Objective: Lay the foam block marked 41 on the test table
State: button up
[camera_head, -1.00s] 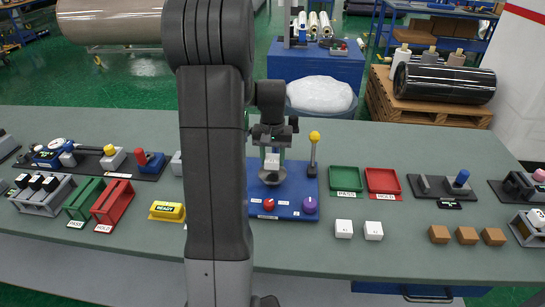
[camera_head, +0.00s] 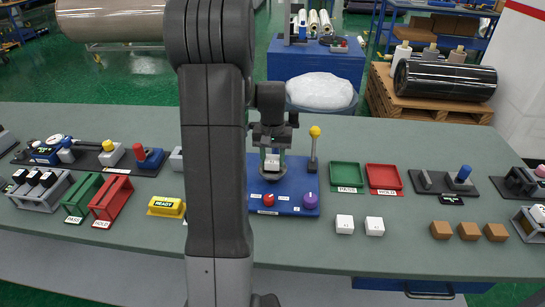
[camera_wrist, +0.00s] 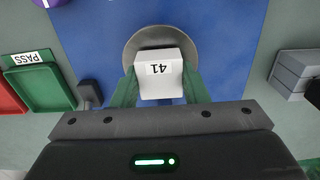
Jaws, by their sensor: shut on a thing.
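The white foam block marked 41 (camera_wrist: 160,84) is between the green fingers of my gripper (camera_wrist: 157,88) in the wrist view. My gripper is shut on it, and its label faces the wrist camera. In the head view the block (camera_head: 272,162) is held over the blue board. Below it is the round grey test table (camera_wrist: 133,47), a disc on the blue board (camera_wrist: 215,40). The block covers much of the disc in the wrist view. I cannot tell whether the block touches the disc.
A yellow-knobbed lever (camera_head: 314,140) stands right of my gripper. A red button (camera_head: 269,198) and purple knob (camera_head: 310,200) are at the board's front. Two white blocks (camera_head: 345,224) (camera_head: 375,226), green tray (camera_head: 346,175) and red tray (camera_head: 383,178) lie to the right.

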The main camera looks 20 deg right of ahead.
jog(key=shift+f, duration=0.25)
jog(key=o, duration=1)
jog(key=shift+o, duration=0.2)
notch_tip(320, 180, up, 14)
jog(key=shift+b, duration=0.45)
jog(key=shift+f, duration=0.1)
